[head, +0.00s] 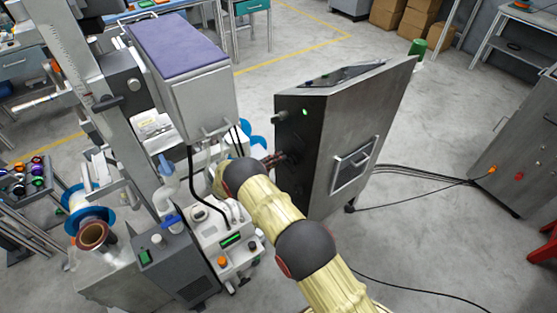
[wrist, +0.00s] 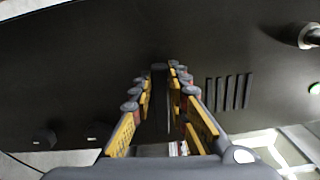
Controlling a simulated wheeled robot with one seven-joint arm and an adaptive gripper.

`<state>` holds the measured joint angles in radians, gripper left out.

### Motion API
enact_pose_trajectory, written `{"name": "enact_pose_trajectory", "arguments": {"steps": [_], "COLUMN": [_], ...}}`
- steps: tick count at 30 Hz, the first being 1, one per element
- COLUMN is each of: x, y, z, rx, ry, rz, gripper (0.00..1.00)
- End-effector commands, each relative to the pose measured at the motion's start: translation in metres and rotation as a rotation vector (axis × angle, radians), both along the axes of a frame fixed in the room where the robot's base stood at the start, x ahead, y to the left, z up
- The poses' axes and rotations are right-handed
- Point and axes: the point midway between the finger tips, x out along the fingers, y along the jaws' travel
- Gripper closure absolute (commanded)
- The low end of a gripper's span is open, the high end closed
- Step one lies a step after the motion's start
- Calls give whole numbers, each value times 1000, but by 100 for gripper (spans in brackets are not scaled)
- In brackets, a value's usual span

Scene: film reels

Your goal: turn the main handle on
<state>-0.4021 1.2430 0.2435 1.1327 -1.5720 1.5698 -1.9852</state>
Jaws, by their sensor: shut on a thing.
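The tall grey cabinet (head: 345,135) stands right of centre in the head view, its dark side panel (head: 290,115) facing my arm. My gripper (head: 284,158) is at the middle of that panel, mostly hidden by my arm's wrist. In the wrist view my gripper (wrist: 162,78) has its yellow-padded fingers on both sides of a narrow dark handle (wrist: 159,70) on the panel (wrist: 90,65). It is shut on this handle. The handle looks upright in the wrist view; its lower part is hard to make out against the dark panel.
A green light (head: 305,112) and a protruding metal cylinder (wrist: 300,35) are on the panel, beside vent slots (wrist: 230,92). A grey machine with a purple top (head: 178,45) stands close to my arm's left. Cables (head: 430,172) cross the floor to the right.

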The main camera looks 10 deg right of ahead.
Motion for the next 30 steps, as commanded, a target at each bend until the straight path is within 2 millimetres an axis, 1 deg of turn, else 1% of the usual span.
{"name": "enact_pose_trajectory", "arguments": {"steps": [1,9,24,25,30], "x": [-2,-3,-5,-5,-4], "y": [-3,-4,-5,-5,-5], "z": [-4,-7,-9,-9,-8], "rx": [-9,-43,-50,-50,-49], "ry": [26,105,122,122,121], "rz": [-6,-8,-12,-12,-12], "gripper": [100,100,100,83,73]}}
